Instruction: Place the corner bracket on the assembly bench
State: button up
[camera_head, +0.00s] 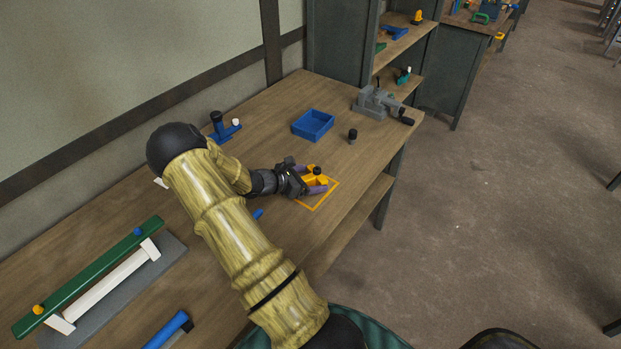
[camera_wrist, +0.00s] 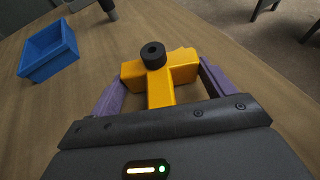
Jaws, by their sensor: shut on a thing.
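The corner bracket (camera_wrist: 180,69) is a yellow-orange angular piece with a black round knob on it, seen in the wrist view between the purple fingers of my gripper (camera_wrist: 160,98). My gripper is shut on it. In the head view my gripper (camera_head: 312,182) holds the bracket (camera_head: 316,180) over or at a yellow outlined square (camera_head: 317,206) on the wooden assembly bench (camera_head: 270,150). I cannot tell whether the bracket touches the bench top. Part of the bracket and the outline is hidden by my gripper.
A blue bin (camera_head: 313,125) stands behind my gripper, with a small black knob (camera_head: 352,135) to its right. A grey vise (camera_head: 378,103) sits at the far corner. A blue tool (camera_head: 222,130) and a green bar frame (camera_head: 90,275) are also on the bench. The bench edge is close by on the right.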

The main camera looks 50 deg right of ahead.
jog(key=shift+f, duration=0.15)
jog(key=o, duration=1.1)
jog(key=shift+c, duration=0.2)
jog(key=shift+a+r, duration=0.2)
jog(key=v, duration=1.1)
jog(key=shift+w+a+r, duration=0.1)
jog(key=shift+a, duration=0.2)
